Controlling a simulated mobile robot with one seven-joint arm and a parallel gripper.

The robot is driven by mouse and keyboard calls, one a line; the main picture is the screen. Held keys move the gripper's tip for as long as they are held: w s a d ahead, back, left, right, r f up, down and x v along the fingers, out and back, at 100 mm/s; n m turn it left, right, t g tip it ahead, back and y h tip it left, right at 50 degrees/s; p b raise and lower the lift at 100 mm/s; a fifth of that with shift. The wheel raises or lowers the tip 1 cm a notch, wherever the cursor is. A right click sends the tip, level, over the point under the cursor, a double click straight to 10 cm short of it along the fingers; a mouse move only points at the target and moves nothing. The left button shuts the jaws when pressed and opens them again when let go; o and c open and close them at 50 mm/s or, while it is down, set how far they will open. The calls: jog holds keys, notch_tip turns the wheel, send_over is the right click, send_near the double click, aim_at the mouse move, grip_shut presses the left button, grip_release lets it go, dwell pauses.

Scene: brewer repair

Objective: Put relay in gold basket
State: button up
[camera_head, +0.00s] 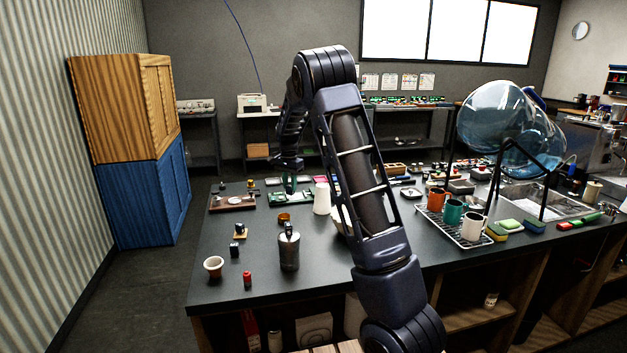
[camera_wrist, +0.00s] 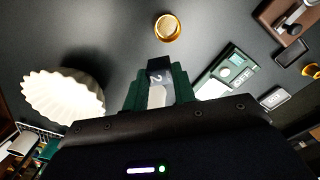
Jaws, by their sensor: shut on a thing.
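The relay (camera_wrist: 160,68), a small dark block with a pale "2" marking, is between the green fingers of my gripper (camera_wrist: 158,90) in the wrist view. My gripper is shut on it, above the counter. The gold basket (camera_wrist: 167,27), a small round gold cup, sits on the counter beyond the fingertips, apart from the relay. In the head view the gold basket (camera_head: 284,217) stands on the dark counter, and my gripper (camera_head: 290,184) is behind it, over the green circuit board area. The relay cannot be made out clearly in the head view.
A white fluted bowl (camera_wrist: 64,96) is left of my gripper in the wrist view, and a green board (camera_wrist: 226,72) is right. In the head view, a metal canister (camera_head: 289,251) stands in front of the basket. Bare counter (camera_head: 262,245) lies around them.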

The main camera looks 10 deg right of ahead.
jog(key=shift+a+f, duration=0.5)
jog(key=shift+f, duration=1.4)
jog(key=shift+a+f, duration=0.45)
jog(key=shift+f, duration=1.5)
jog(key=shift+a+f, duration=0.5)
jog(key=shift+f, duration=1.4)
jog(key=o, duration=1.1)
jog(key=shift+c, duration=0.2)
notch_tip(320, 180, up, 7)
